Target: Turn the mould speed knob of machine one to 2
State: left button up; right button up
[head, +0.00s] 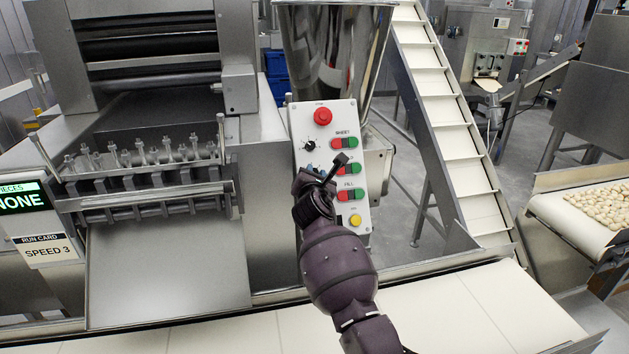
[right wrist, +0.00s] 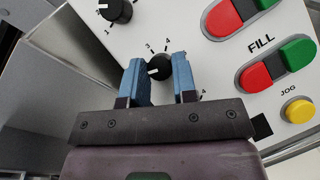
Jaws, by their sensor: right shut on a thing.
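The white control panel (head: 361,215) of the machine stands at the centre of the head view. My right gripper (head: 318,172) reaches its left side and covers the lower knob there. In the right wrist view the blue fingers of my right gripper (right wrist: 160,82) are shut on a black knob (right wrist: 159,65), one finger on each side. Its white pointer mark points left in that view. Digits 3 and 4 show above it; the rest of its scale is partly hidden by the fingers. My left gripper is not in view.
A second black knob (head: 310,146) sits above, beside the SHEET buttons. Red and green button pairs (head: 350,195), a red stop button (head: 323,116) and a yellow jog button (head: 355,220) are close by. A run card (head: 47,250) reads SPEED 3. A pale conveyor belt (head: 480,310) runs in front.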

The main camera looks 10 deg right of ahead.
jog(key=m+h, duration=0.1)
jog(key=m, duration=0.1)
jog(key=m+g, duration=0.1)
jog(key=m, duration=0.1)
jog(key=shift+a+g+h, duration=0.15)
jog(key=shift+g+h, duration=0.15)
jog(key=shift+h, duration=0.1)
jog(key=shift+m, duration=0.7)
jog(key=shift+g+h, duration=0.3)
jog(key=o, duration=0.9)
jog(key=shift+w, duration=0.1)
